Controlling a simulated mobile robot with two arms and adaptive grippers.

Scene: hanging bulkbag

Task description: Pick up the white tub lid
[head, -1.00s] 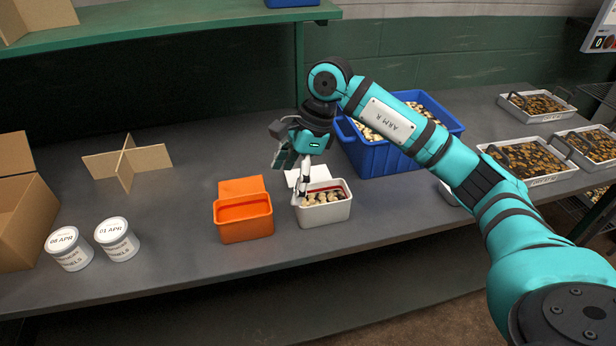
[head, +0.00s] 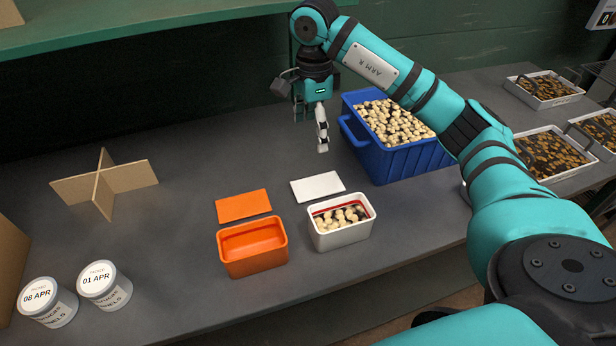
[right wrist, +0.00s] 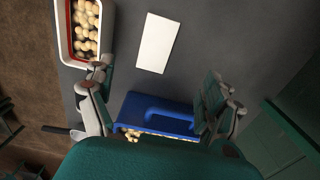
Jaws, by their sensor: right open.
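The white tub lid (head: 317,186) lies flat on the grey bench, just behind the white tub (head: 342,221). The tub holds pale round pieces and has a red line inside its rim. In the right wrist view the lid (right wrist: 157,43) lies beyond the fingertips, toward the top middle, with the tub (right wrist: 66,36) to its left. My right gripper (head: 311,125) is open and empty, above the bench behind the lid and apart from it. Its two fingers (right wrist: 155,85) are spread wide in the right wrist view. My left gripper does not show.
An orange tub (head: 252,246) and its orange lid (head: 243,205) are left of the white pair. A blue crate (head: 400,160) of pale pieces stands close on the right. Cardboard dividers (head: 104,184) and two labelled round tubs (head: 104,287) are at left. A green shelf (head: 150,22) overhangs behind.

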